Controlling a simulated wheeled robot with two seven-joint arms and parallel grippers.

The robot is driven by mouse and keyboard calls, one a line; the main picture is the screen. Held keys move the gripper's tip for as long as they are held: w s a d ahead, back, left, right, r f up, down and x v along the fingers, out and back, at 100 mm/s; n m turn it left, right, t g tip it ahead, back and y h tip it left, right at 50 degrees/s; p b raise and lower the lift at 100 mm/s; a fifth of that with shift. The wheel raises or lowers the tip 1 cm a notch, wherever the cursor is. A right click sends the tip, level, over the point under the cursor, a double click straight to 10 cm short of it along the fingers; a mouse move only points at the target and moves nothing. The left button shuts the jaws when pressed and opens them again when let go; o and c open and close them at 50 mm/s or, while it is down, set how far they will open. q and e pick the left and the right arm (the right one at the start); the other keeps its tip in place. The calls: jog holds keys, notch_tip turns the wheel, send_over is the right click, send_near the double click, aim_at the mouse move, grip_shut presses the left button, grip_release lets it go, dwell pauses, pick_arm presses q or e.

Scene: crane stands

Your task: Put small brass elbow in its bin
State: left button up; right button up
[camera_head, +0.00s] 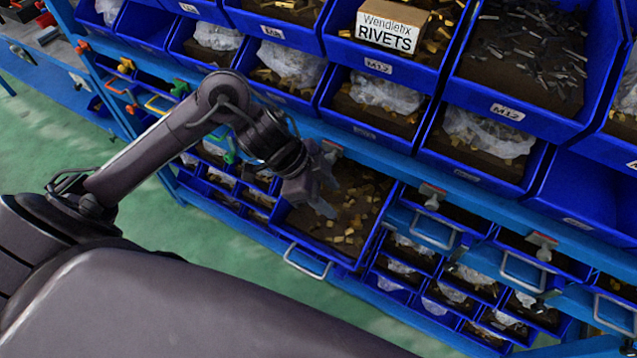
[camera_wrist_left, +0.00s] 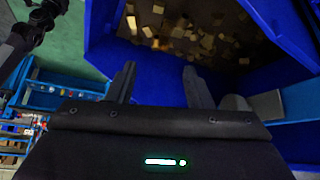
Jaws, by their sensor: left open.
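My left gripper (camera_head: 326,192) is over the open blue drawer bin (camera_head: 287,232) in the middle of the rack. Several loose brass pieces (camera_head: 350,222) lie on the brown floor of that bin. I cannot tell which, if any, is the small brass elbow. In the left wrist view, the two fingers of the left gripper (camera_wrist_left: 158,84) stand apart with nothing between them. Brass pieces (camera_wrist_left: 180,30) lie beyond the fingertips, inside the blue bin walls (camera_wrist_left: 150,63). My right gripper is not in view.
Upper blue bins hold plastic bags, brass parts and dark bolts. A cardboard box marked RIVETS (camera_head: 392,26) sits in one. Small divided bins (camera_head: 440,290) lie at lower right. Metal handles (camera_head: 307,262) stick out along the rack front. Green floor (camera_head: 215,270) is clear at left.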

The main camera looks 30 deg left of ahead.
pick_arm(q)
jog(key=shift+v, duration=1.95)
